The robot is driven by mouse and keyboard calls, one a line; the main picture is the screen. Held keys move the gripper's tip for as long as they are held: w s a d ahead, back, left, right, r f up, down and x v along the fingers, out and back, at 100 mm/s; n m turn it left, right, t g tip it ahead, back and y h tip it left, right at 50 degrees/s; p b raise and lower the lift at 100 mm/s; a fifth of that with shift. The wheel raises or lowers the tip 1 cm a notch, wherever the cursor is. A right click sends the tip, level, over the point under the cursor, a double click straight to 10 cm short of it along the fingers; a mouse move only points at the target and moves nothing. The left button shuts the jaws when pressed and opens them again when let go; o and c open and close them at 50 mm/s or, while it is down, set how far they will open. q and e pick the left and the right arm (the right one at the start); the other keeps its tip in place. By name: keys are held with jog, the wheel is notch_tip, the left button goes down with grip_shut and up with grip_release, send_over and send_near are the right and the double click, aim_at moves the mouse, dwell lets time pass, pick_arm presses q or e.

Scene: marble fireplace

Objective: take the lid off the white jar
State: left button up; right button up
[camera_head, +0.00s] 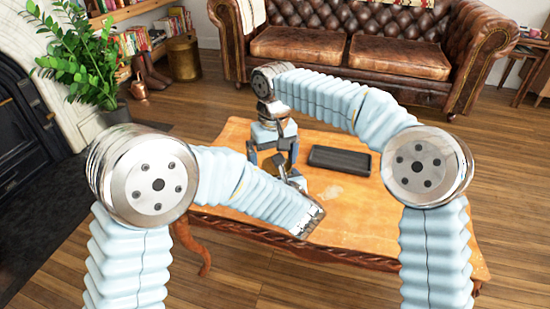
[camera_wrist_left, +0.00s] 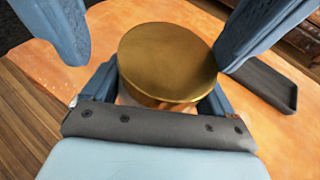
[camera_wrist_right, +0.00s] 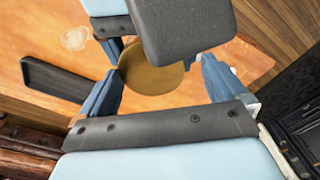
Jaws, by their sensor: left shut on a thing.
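The jar's round gold lid (camera_wrist_left: 167,62) fills the middle of the left wrist view, and it also shows in the right wrist view (camera_wrist_right: 150,75). A small pale strip of the white jar (camera_wrist_left: 124,99) shows under the lid; the lid and fingers hide the rest. My left gripper (camera_wrist_left: 160,92) is shut on the jar, its fingers on either side below the lid. My right gripper (camera_head: 273,160) points down above the table; in the right wrist view its fingers (camera_wrist_right: 160,85) are spread wide, one on each side of the lid. Contact with the lid cannot be told.
A black tray (camera_head: 339,160) lies on the wooden table (camera_head: 365,222), right of the grippers. A brown leather sofa (camera_head: 395,55) stands behind the table. A plant (camera_head: 85,60) and a dark fireplace (camera_head: 28,125) are at the left. The table's right front part is clear.

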jog(key=shift+o, duration=0.7)
jog(key=shift+f, duration=0.4)
jog(key=shift+r, duration=0.15)
notch_tip(320, 180, up, 5)
jog(key=shift+w+d+f, duration=0.1)
jog(key=shift+w+f, duration=0.05)
jog(key=shift+f, duration=0.05)
jog(key=r+m, duration=0.2)
jog(key=d+r+m, duration=0.1)
jog(key=shift+w+r, duration=0.15)
jog(key=shift+w, duration=0.1)
jog(key=shift+m, duration=0.3)
notch_tip(320, 180, down, 7)
jog(key=shift+s+f, duration=0.1)
jog(key=shift+f, duration=0.1)
jog(key=shift+c, duration=0.2)
